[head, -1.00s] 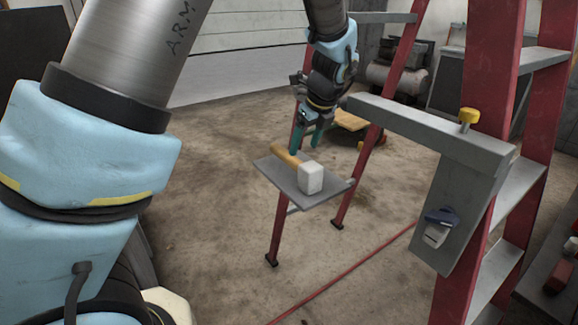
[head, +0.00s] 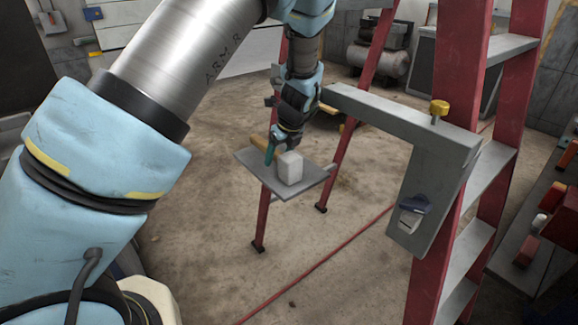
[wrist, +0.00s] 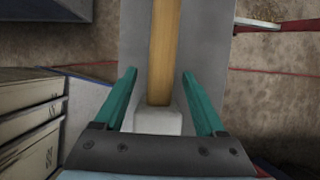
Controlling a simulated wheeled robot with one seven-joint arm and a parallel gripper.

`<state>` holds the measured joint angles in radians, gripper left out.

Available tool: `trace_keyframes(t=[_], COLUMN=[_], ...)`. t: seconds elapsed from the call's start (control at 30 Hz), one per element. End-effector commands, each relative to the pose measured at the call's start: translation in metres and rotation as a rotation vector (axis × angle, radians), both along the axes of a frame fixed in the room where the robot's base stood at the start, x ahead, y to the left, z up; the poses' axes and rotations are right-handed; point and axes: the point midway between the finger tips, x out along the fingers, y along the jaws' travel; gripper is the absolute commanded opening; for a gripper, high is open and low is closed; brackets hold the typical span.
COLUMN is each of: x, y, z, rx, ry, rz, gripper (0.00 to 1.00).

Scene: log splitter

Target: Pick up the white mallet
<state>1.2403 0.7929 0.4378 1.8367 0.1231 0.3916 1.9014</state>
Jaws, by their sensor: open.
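The white mallet (head: 290,167) lies on a small grey shelf (head: 310,183) fixed to a red ladder. Its block head is white and its wooden handle (wrist: 165,50) is tan. In the wrist view the handle runs away from me up the middle, and the white head (wrist: 157,121) shows low between the fingers. My gripper (head: 272,155) is just above the shelf at the mallet; in the wrist view its two green fingers (wrist: 156,88) are open, one on each side, with a gap to the handle. In the head view the gripper hides part of the handle.
The red ladder's rails (head: 340,150) stand close behind the shelf. A grey bracket (head: 400,115) with a yellow knob (head: 438,107) juts out at the right. A red line (head: 320,262) crosses the floor. A bench with red items (head: 553,197) is far right.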

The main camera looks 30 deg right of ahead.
Motion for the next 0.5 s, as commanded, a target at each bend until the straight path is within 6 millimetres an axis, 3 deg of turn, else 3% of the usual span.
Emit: trace_keyframes(t=[0.3,0.5], x=[0.0026,0.0024], y=[0.0002,0.0002], z=[-0.0062,-0.0061], rx=[-0.001,-0.001], ry=[-0.001,0.000], rz=[-0.002,0.000], gripper=[0.72,0.51])
